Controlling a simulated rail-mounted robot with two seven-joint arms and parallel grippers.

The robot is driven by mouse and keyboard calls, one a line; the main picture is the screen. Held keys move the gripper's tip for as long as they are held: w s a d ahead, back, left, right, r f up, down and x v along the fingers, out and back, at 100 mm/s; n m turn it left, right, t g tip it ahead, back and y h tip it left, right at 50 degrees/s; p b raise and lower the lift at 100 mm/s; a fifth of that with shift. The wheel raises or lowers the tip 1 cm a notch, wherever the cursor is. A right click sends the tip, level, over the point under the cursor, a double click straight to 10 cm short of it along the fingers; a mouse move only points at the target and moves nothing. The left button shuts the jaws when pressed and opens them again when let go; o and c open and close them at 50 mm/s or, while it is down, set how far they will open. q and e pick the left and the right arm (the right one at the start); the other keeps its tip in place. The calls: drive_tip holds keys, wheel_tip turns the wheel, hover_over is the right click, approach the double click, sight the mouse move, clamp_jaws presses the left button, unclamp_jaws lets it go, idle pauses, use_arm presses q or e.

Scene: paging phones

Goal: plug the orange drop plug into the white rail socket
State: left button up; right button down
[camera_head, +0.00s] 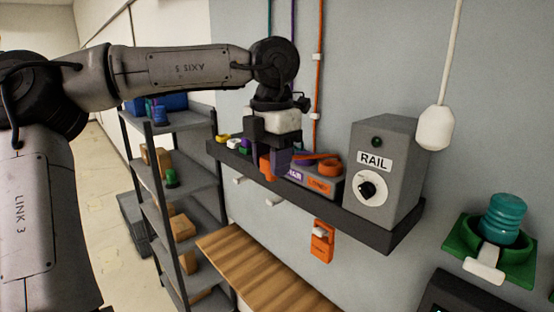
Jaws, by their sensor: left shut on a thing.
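My left gripper (275,155) reaches down over the dark rail shelf (376,224) on the wall. It is shut on an orange block (267,167), which looks like the orange drop plug; the fingers hide part of it. A small white piece (233,142) sits on the shelf's far left end, left of the gripper, among other small coloured pieces; I cannot tell surely whether it is the white rail socket. An orange cord (318,75) hangs down the wall behind the gripper; its lower end is partly hidden. My right gripper is not in view.
A grey RAIL box (386,178) and a flat unit with an orange coil (318,162) stand on the shelf. A white pendant (436,128) hangs at right. An orange wall box (322,241) and wooden bench (262,270) are below. Shelving (185,190) stands at left.

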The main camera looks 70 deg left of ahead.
use_arm(q)
drive_tip(key=shift+r, duration=0.1)
drive_tip(key=shift+r+p, duration=0.35)
drive_tip(key=shift+p, duration=0.05)
drive_tip(key=shift+r+p, duration=1.35)
drive_tip(key=shift+r, duration=0.15)
